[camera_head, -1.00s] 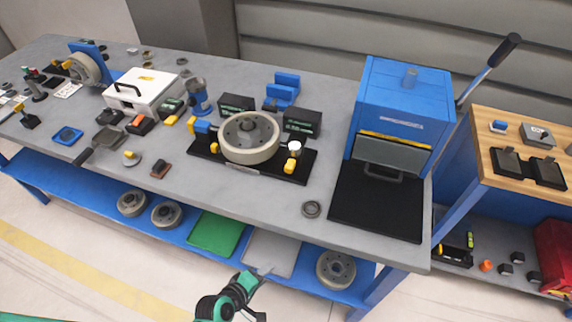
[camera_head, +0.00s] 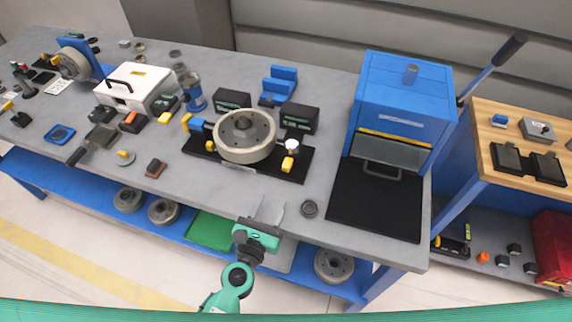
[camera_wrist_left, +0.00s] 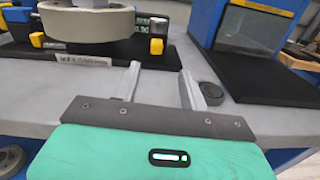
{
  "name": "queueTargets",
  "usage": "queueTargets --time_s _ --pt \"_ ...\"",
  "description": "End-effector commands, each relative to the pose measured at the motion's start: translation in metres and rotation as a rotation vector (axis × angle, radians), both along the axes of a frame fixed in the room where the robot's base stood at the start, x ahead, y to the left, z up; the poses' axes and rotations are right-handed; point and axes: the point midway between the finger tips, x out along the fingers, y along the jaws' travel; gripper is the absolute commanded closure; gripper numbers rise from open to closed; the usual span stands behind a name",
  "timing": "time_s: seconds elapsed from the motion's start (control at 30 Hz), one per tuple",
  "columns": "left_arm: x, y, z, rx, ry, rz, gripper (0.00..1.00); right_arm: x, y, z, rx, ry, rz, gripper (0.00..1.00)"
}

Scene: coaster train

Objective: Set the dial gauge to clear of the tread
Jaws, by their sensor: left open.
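The dial gauge (camera_head: 291,147), with a round white face, stands at the right side of the black fixture base (camera_head: 225,166). A yellow block (camera_head: 288,165) sits just in front of it. The grey wheel (camera_head: 244,147) lies flat on the fixture, left of the gauge; whether the gauge touches its tread is too small to tell. My left gripper (camera_head: 270,212) is open and empty at the table's front edge, in front of the fixture. The left wrist view shows its two fingers (camera_wrist_left: 160,90) apart, with the wheel (camera_wrist_left: 92,22) beyond. My right gripper is not in view.
A blue press (camera_head: 402,105) with a black mat (camera_head: 375,205) stands to the right. A small dark ring (camera_head: 309,208) lies right of my gripper. Two black display boxes (camera_head: 299,117) stand behind the fixture. The tabletop in front of the fixture is mostly clear.

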Motion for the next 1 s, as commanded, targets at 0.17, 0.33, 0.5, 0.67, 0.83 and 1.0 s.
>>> queueTargets --time_s 0.17,0.33,0.5,0.67,0.83,1.0 --pt "0.008 0.000 -0.002 -0.057 0.023 0.026 0.56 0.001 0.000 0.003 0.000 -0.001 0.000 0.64" --pt "0.029 -0.007 -0.001 -0.054 0.021 0.025 0.56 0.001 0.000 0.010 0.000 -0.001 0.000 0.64" --pt "0.057 -0.016 0.000 -0.051 0.020 0.025 0.56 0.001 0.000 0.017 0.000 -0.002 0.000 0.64" --pt "0.083 -0.025 -0.001 -0.051 0.020 0.024 0.56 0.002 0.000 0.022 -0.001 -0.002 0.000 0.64" --pt "0.108 -0.033 -0.002 -0.050 0.020 0.024 0.56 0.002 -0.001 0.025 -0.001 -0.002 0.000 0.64" --pt "0.125 -0.039 -0.003 -0.050 0.020 0.024 0.56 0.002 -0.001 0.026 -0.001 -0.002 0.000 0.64"
